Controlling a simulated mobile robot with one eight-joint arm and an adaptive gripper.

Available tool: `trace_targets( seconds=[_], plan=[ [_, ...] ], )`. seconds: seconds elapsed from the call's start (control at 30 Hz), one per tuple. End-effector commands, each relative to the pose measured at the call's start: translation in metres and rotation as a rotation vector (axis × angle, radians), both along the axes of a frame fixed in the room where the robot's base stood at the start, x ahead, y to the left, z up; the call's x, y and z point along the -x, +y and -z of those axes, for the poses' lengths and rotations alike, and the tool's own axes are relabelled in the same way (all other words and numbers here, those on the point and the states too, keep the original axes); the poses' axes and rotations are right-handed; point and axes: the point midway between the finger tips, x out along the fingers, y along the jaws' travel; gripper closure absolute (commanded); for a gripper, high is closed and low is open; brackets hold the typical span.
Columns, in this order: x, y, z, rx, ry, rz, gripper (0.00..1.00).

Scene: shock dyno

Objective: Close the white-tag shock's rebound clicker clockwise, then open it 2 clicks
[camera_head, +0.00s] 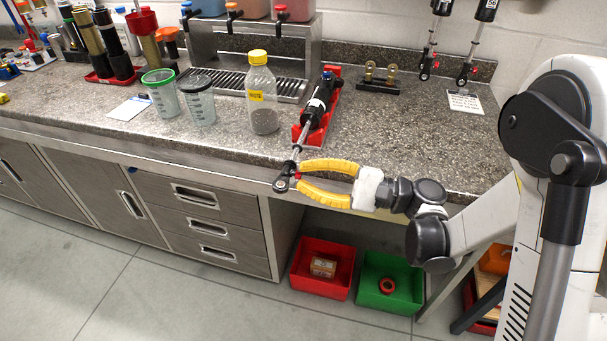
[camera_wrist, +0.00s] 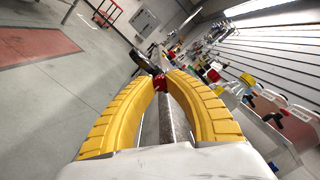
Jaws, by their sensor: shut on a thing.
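A black shock (camera_head: 318,104) lies in a red cradle (camera_head: 331,102) on the counter, with a pale band around its body. Its silver shaft (camera_head: 303,132) reaches out past the counter's front edge to a black end eye (camera_head: 283,180). A small red clicker (camera_head: 297,174) sits beside that eye; it also shows in the wrist view (camera_wrist: 159,82), with the eye (camera_wrist: 143,62) beyond it. My gripper (camera_head: 299,172) has two curved yellow fingers. Their tips are shut on the red clicker, hiding part of it. The click marks are too small to see.
A yellow-capped bottle (camera_head: 262,98) and two cups (camera_head: 198,100) stand left of the cradle. Two shocks (camera_head: 431,45) hang on the wall above a white card (camera_head: 465,102). Red (camera_head: 323,288) and green (camera_head: 390,304) bins sit below the counter. The floor in front is clear.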

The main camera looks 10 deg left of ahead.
Motion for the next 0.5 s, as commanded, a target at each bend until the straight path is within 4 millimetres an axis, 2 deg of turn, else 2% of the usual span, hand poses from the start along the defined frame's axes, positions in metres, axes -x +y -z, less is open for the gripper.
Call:
trace_targets(
  seconds=[0.3,0.33,0.4,0.5],
  plan=[
    [0.0002,0.0001,-0.0002,-0.001,0.001,-0.001,1.0],
    [0.0002,0.0001,-0.0002,-0.001,0.001,-0.001,0.82],
    [0.0002,0.0001,-0.0002,-0.001,0.001,-0.001,0.6],
    [0.0002,0.0001,-0.0001,0.0,0.001,0.0,0.59]
  ],
)
